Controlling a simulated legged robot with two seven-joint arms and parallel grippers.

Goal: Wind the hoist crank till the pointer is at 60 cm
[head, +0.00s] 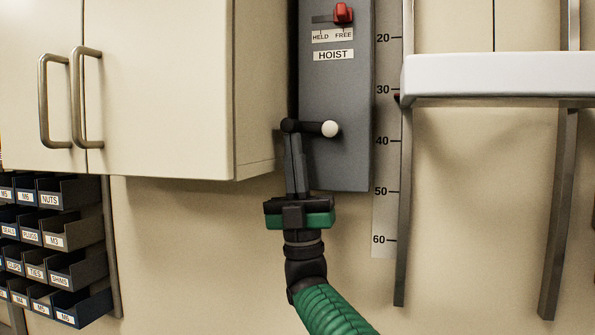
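The grey hoist box (335,90) is on the wall, with a dark crank arm (310,127) across its lower part. A white round knob or cap (330,129) is at the arm's right end, and a dark end piece is at its left. My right gripper (291,135) comes up from below, its fingers close together at that left end, seemingly shut on the crank handle; the fingers partly hide the contact. The scale (386,160) reads 20 to 60 downward. My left gripper is not in view.
A red switch (343,14) stands above the FREE label. A white shelf or platform (500,75) is at the right between metal rails (403,200). A cream cabinet (165,90) is close on the left, with labelled bins (70,235) below. Bare wall lies below the hoist box.

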